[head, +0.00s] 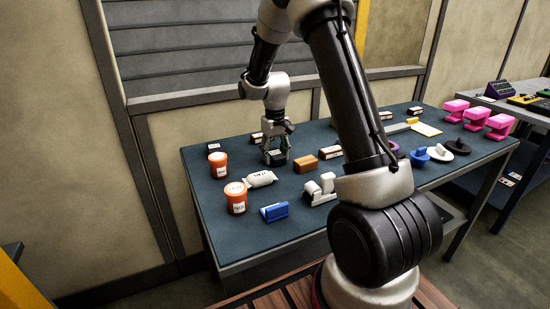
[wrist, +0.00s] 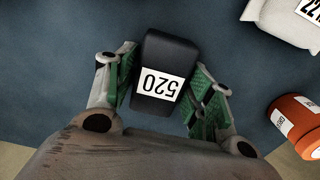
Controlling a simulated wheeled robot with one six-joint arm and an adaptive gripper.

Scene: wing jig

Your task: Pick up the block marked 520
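The block marked 520 (wrist: 166,68) is black with a white label, and its number reads upside down in the wrist view. It lies on the blue table top (head: 225,255). My gripper (wrist: 160,85) has its green-padded fingers on either side of the block, with narrow gaps visible beside it. The fingers look open around the block; any contact is hard to judge. In the head view my gripper (head: 276,155) points down over the dark block (head: 276,161), whose upper part is partly hidden by the fingers.
Nearby are a white bag (head: 260,179), two orange jars (head: 218,165) (head: 236,198), an orange-brown block (head: 304,164) and a white tape dispenser (head: 320,190). A blue item (head: 274,211) lies near the front. Pink items (head: 478,118) stand at the far right.

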